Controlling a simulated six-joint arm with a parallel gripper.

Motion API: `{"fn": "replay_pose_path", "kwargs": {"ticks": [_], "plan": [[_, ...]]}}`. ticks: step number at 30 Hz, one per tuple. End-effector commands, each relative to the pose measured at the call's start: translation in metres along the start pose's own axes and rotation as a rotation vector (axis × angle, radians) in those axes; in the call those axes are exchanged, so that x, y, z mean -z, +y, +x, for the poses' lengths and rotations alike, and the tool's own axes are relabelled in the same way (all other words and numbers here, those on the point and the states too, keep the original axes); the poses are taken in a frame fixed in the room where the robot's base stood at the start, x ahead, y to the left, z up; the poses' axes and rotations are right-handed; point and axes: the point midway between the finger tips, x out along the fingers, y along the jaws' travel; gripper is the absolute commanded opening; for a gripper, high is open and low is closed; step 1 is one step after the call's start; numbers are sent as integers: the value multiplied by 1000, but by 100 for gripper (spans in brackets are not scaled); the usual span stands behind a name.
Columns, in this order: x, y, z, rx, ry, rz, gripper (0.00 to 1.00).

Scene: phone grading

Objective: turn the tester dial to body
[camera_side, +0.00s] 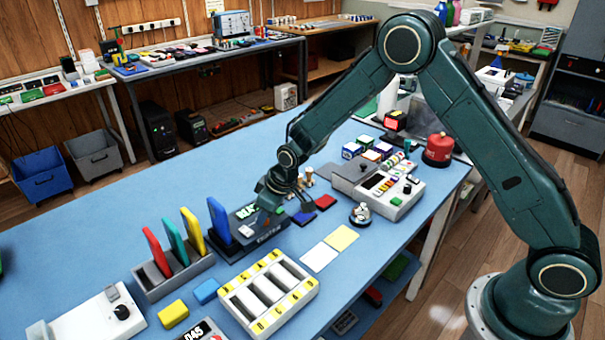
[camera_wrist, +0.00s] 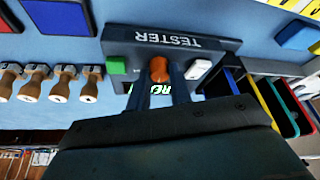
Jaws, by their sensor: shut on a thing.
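The dark tester (camera_side: 222,250) stands on the blue table, and its label reads upside down in the wrist view (camera_wrist: 218,44). Its orange dial (camera_wrist: 158,68) is in the middle of its face, between a green button (camera_wrist: 117,65) and a white button (camera_wrist: 198,69). A screen with green text (camera_wrist: 163,88) is partly hidden behind my fingers. My gripper (camera_wrist: 159,82) is shut on the dial, one finger on each side. The dial's pointing direction cannot be read.
A rack (camera_side: 168,284) with red, green and yellow phones and a blue one stands close beside the tester. Several wooden-handled tools (camera_wrist: 60,83) and dark blue and red pads (camera_side: 326,202) lie on its other side. A white slotted tray (camera_side: 228,292) is in front.

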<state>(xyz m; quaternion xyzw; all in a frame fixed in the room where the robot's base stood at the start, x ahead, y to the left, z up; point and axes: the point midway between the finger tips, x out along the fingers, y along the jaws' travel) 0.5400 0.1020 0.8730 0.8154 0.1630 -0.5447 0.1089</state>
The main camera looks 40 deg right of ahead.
Motion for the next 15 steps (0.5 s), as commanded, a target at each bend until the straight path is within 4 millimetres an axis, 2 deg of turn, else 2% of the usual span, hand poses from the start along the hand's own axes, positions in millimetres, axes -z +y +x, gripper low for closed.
{"fn": "replay_pose_path", "kwargs": {"ticks": [6, 7, 9, 15], "plan": [[0, 0, 0, 0, 0, 1, 0], [0, 0, 0, 0, 0, 1, 27], [0, 0, 0, 0, 0, 1, 40], [0, 0, 0, -1, 0, 1, 42]]}}
